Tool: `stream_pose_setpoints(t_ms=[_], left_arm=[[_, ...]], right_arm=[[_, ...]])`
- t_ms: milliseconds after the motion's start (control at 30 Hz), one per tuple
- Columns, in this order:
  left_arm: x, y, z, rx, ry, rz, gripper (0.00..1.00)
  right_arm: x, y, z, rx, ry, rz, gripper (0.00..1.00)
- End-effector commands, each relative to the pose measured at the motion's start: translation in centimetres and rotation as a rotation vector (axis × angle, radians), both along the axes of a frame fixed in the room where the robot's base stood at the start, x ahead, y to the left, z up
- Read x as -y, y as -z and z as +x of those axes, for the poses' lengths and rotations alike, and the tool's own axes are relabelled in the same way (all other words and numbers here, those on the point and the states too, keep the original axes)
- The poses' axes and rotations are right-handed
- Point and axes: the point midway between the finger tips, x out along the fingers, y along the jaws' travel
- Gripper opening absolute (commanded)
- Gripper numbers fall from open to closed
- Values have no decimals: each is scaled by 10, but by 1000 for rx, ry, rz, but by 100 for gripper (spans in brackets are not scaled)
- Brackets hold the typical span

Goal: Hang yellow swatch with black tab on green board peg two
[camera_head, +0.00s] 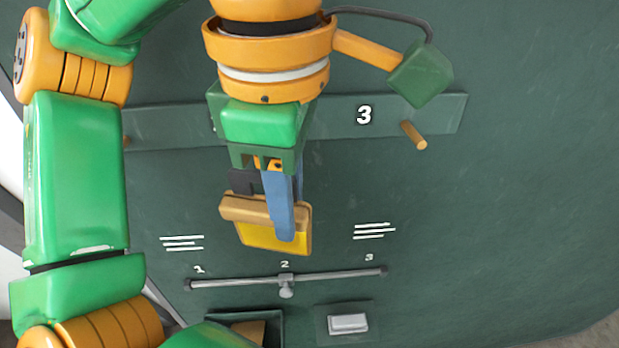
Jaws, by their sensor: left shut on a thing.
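My left gripper (280,208) comes down in front of the green board (520,200), with its blue fingers shut on the yellow swatch (262,238). The swatch has a tan bar along its top and hangs slightly tilted. Its black tab (243,181) stands up above the bar, partly behind the fingers. A rail (448,112) on the board carries an orange peg (415,137) beside the label 3. Another peg end (126,142) shows at the left beside my arm. The middle of the rail, where peg two would be, is hidden behind my gripper. My right gripper is out of view.
Below the swatch, a grey bar (335,276) marked 1, 2, 3 has a knob (286,290) at 2. A dark tray (272,322) with something brown inside and a pale grey block (348,323) are at the bottom. The board's right side is clear.

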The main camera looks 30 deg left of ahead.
Motion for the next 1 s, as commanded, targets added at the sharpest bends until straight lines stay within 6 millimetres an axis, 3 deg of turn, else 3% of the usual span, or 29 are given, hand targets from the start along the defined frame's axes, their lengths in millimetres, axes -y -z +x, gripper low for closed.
stream_pose_setpoints(t_ms=[1000], left_arm=[[-44,7,72,-1,0,-3,0]], right_arm=[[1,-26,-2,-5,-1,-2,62]])
